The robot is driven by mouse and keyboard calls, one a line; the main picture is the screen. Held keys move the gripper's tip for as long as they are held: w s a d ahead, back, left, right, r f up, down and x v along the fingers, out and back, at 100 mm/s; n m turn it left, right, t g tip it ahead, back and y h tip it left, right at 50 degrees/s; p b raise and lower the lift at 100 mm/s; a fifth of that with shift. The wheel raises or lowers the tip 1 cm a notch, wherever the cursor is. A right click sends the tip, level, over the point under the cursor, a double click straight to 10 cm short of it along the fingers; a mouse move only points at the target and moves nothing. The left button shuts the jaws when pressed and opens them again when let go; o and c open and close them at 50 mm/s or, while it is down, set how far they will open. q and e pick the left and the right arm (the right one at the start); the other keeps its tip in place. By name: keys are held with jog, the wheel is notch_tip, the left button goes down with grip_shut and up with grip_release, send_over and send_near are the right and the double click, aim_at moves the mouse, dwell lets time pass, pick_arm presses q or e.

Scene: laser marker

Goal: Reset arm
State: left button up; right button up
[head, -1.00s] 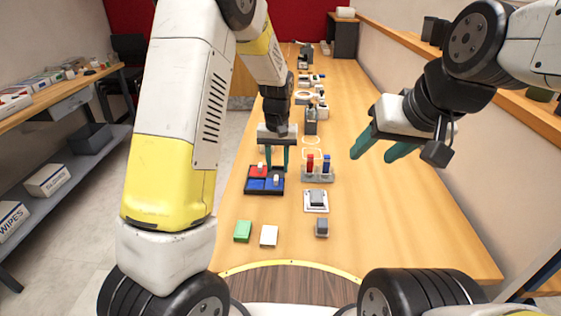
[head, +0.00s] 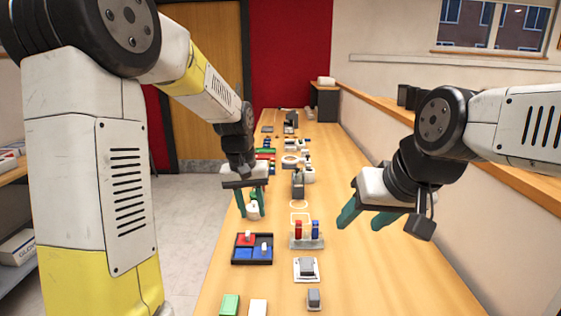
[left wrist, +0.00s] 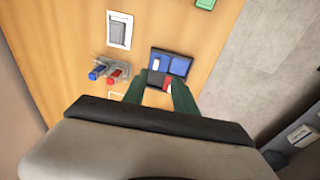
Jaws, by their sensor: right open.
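My left gripper (head: 252,212) is above the far part of the bench, past the tray in the head view. Its green fingers are apart, and the left wrist view shows them (left wrist: 157,95) with nothing held between them. My right gripper (head: 362,222) hangs over the right side of the bench, fingers apart and empty. A dark tray with red and blue compartments (head: 240,259) lies nearer me, holding small white pieces. It also shows beyond the left fingers in the left wrist view (left wrist: 182,55).
A clear rack with red and blue cylinders (head: 307,243) stands right of the tray. A grey-and-white device (head: 306,269), a grey block (head: 314,299), a green block (head: 230,304) and a white block (head: 258,307) lie nearer. The bench's right side (head: 400,285) is clear.

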pick_arm(q)
jog(key=s+a+r+t, duration=0.1)
jog(key=s+a+r, duration=0.1)
jog(key=s, duration=0.4)
jog(key=s+a+r+t, duration=0.2)
jog(key=s+r, duration=0.2)
jog(key=s, duration=0.3)
jog(key=s+a+r+t+h, duration=0.1)
jog(key=s+a+r+t, duration=0.1)
jog(key=s+r, duration=0.2)
jog(key=s, duration=0.2)
jog(key=shift+s+m, duration=0.3)
jog(key=shift+s, duration=0.05)
